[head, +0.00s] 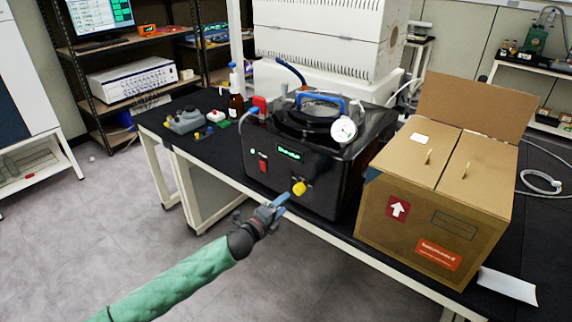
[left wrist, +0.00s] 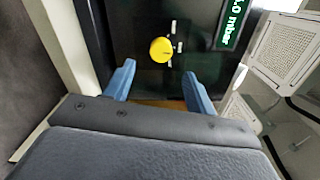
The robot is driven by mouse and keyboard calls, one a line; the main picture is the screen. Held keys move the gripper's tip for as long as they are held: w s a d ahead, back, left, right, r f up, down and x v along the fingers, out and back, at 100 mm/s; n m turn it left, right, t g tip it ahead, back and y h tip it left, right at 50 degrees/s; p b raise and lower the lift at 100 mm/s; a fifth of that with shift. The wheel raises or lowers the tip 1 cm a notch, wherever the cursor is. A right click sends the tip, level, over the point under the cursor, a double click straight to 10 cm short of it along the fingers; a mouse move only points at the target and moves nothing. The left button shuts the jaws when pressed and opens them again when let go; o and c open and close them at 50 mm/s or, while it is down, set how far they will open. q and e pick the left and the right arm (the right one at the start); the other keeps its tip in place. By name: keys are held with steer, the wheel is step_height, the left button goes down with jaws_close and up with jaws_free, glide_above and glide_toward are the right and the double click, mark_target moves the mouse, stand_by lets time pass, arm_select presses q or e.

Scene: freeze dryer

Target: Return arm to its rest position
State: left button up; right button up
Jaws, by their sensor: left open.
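My left arm, in a green sleeve, comes in from the lower left in the head view. Its gripper (head: 279,203) is in front of the black freeze dryer (head: 335,185), just below and left of the yellow knob (head: 299,188). In the left wrist view the two blue fingers (left wrist: 160,84) are spread apart with nothing between them. The yellow knob (left wrist: 161,50) shows beyond the fingertips, apart from them, on the dryer's dark front panel. The dryer has a blue-handled lid (head: 320,98) and a round gauge (head: 343,129) on top. My right gripper is not in view.
A cardboard box (head: 400,235) stands right of the dryer on the black-topped bench (head: 225,160). A brown bottle (head: 236,105) and small devices (head: 184,121) stand to its left. Shelves (head: 72,75) are at the back left. The floor (head: 110,220) in front is clear.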

arm_select(q)
steer(key=w+a+f+n+y, duration=0.2)
steer(key=w+a+n+y, duration=0.3)
steer(key=a+n+y, duration=0.7)
steer(key=s+a+f+n+g+h, duration=0.1)
steer(key=s+a+f+n+g, duration=0.1)
steer(key=s+f+n+g, duration=0.8)
steer(key=s+f+n, duration=0.2)
steer(key=s+f, duration=1.6)
steer(key=s+f+g, duration=0.1)
steer(key=s+f, duration=0.3)
steer(key=s, duration=0.4)
steer(key=s+d+f+n+g, duration=0.1)
steer(key=s+f, duration=0.3)
steer(key=s, duration=0.3)
steer(key=s+d+f+g+h, duration=0.1)
steer(key=s+f, duration=0.3)
steer(key=s, duration=0.4)
steer(key=shift+s+f, duration=0.2)
steer(key=shift+s, duration=0.15)
